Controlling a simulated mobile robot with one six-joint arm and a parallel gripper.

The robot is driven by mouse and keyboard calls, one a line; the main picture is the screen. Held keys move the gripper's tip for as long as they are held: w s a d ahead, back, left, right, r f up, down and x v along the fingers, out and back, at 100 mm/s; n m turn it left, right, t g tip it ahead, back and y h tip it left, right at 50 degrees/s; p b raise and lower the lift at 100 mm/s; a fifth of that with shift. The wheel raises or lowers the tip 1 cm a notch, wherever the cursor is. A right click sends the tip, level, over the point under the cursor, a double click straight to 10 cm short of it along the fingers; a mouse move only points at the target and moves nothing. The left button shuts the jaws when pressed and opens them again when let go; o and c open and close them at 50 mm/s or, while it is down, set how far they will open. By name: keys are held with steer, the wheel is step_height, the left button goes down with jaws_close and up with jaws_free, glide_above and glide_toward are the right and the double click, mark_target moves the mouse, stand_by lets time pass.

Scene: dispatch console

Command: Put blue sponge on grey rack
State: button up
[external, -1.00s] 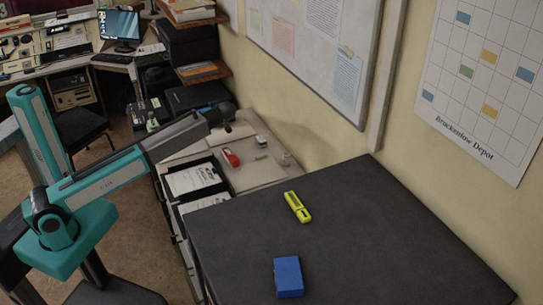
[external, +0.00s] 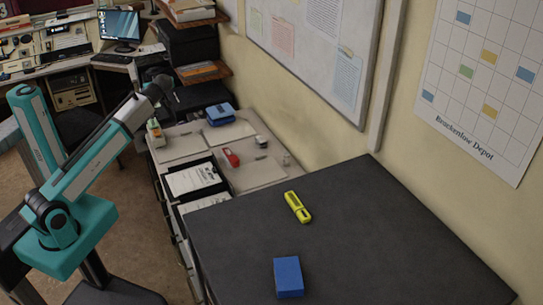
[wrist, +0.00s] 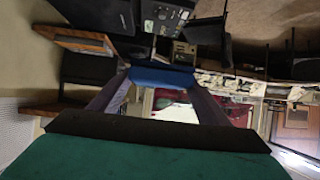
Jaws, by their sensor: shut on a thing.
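My gripper (wrist: 160,84) is shut on a flat blue piece, which I take to be the blue sponge (wrist: 161,77), held across its fingertips in the wrist view. In the external view the dark end of my arm (external: 158,84) is raised beyond the pale desk's left end. The held piece cannot be made out there. No grey rack can be told for certain in either view.
A blue block (external: 288,277) and a yellow tool (external: 297,207) lie apart on the dark tabletop (external: 350,235). A blue item (external: 221,114), a red item (external: 231,158) and a clipboard (external: 192,179) are on the pale desk. Shelves (external: 203,72) stand behind.

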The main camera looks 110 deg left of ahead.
steer(key=d+r+m+t+y, duration=0.1)
steer(key=r+m, duration=0.1)
steer(key=s+d+r+m+t+y, duration=0.1)
steer(key=d+m+t, duration=0.1)
steer(key=shift+s+d+r+y, duration=0.2)
steer(key=shift+r+y, duration=0.15)
steer(key=shift+y, duration=0.05)
steer(key=w+d+r+m+t+y, duration=0.1)
steer(key=w+r+m+t, duration=0.2)
steer(key=w+m+t, duration=0.4)
steer(key=shift+d+r+m+t, duration=0.3)
steer(key=shift+r+m+t, duration=0.1)
steer(key=shift+t, duration=0.3)
steer(key=shift+f, duration=0.1)
stand_by(0.4)
